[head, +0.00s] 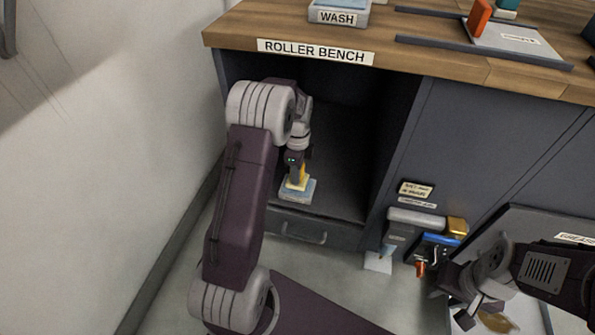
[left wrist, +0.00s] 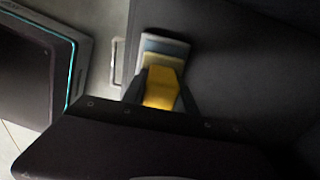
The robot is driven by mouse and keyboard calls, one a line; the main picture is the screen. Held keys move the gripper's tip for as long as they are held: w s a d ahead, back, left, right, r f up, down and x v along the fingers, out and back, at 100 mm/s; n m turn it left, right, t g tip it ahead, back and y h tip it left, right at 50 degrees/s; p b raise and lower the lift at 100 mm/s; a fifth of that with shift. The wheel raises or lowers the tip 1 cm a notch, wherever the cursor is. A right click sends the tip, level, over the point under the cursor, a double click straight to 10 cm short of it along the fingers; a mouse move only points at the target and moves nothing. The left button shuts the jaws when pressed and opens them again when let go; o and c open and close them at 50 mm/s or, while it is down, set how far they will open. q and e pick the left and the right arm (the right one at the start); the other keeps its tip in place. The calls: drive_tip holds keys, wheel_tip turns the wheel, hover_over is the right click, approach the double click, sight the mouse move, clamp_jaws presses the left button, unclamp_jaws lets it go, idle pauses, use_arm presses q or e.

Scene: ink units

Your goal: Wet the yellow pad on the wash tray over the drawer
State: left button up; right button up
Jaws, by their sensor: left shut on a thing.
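My left gripper (head: 297,178) is inside the open bay of the bench, pointing down and shut on the yellow pad (head: 299,183). In the left wrist view the yellow pad (left wrist: 161,88) sits between the dark fingers (left wrist: 160,97). Directly under it, a small pale blue-grey wash tray (head: 297,194) stands at the bay's front, over the drawer (head: 305,231). The tray also shows in the left wrist view (left wrist: 170,45). The pad appears to be at the tray; I cannot tell whether it touches. My right gripper (head: 468,308) is low at the right; its jaw opening is unclear.
Another tray marked WASH (head: 338,17) stands on the wooden bench top (head: 430,58). A grey holder (head: 415,219) with blue and orange items is on the cabinet front. The bay's side walls flank my left arm.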

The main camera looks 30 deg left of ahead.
use_arm(q)
drive_tip(key=shift+r+p, duration=2.65)
